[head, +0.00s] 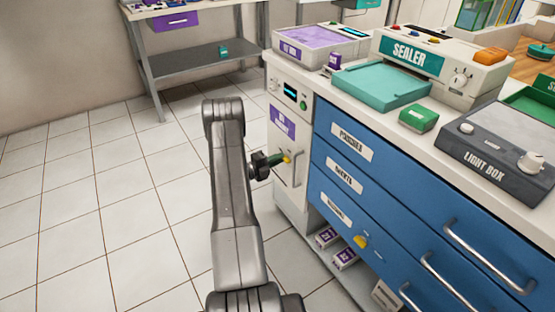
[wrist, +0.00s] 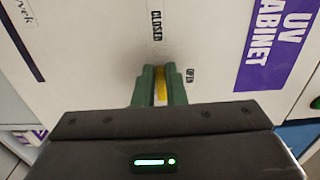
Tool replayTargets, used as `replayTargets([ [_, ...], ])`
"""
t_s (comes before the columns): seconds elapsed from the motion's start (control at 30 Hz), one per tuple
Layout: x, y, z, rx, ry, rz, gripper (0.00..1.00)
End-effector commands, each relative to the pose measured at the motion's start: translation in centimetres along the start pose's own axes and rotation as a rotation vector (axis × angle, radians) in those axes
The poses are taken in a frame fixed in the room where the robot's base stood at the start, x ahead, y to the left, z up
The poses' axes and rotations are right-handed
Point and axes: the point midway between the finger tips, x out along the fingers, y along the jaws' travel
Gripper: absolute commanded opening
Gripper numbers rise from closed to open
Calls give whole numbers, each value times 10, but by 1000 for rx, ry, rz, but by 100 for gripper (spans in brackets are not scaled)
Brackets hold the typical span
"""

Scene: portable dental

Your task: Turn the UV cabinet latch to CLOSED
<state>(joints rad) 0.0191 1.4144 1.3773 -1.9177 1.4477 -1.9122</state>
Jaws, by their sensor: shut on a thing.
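The UV cabinet (head: 281,95) is the white unit at the left end of the counter, with a purple label that also shows in the wrist view (wrist: 268,45). My gripper (head: 283,160) is at its front, its green fingers shut on the yellow latch (head: 287,160). In the wrist view the latch (wrist: 161,86) shows as a yellow strip between the fingertips (wrist: 160,84), in line with the CLOSED mark (wrist: 157,25) above. The OPEN mark (wrist: 190,75) is to the right of the fingers. The latch's lower part is hidden by my gripper.
A vertical door handle (head: 298,168) stands just right of the latch. Blue drawers (head: 370,190) with metal handles are further right. Open tiled floor (head: 100,220) lies to the left. A grey shelf table (head: 200,65) stands at the back.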

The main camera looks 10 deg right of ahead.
Motion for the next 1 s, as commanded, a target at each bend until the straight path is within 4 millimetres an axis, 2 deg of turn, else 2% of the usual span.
replayTargets([
  [0.33, 0, 1, 0, -4, -1, 1, 0],
  [0.37, 0, 1, 0, -4, -1, 1, 17],
  [0.43, 0, 1, 0, -4, -1, 1, 30],
  [0.47, 0, 1, 0, -4, -1, 1, 33],
  [0.77, -2, 0, 0, -2, -1, 1, 33],
  [0.87, -10, -1, 1, -3, -2, 1, 33],
  [1.0, -36, -1, 1, -5, -5, 2, 33],
])
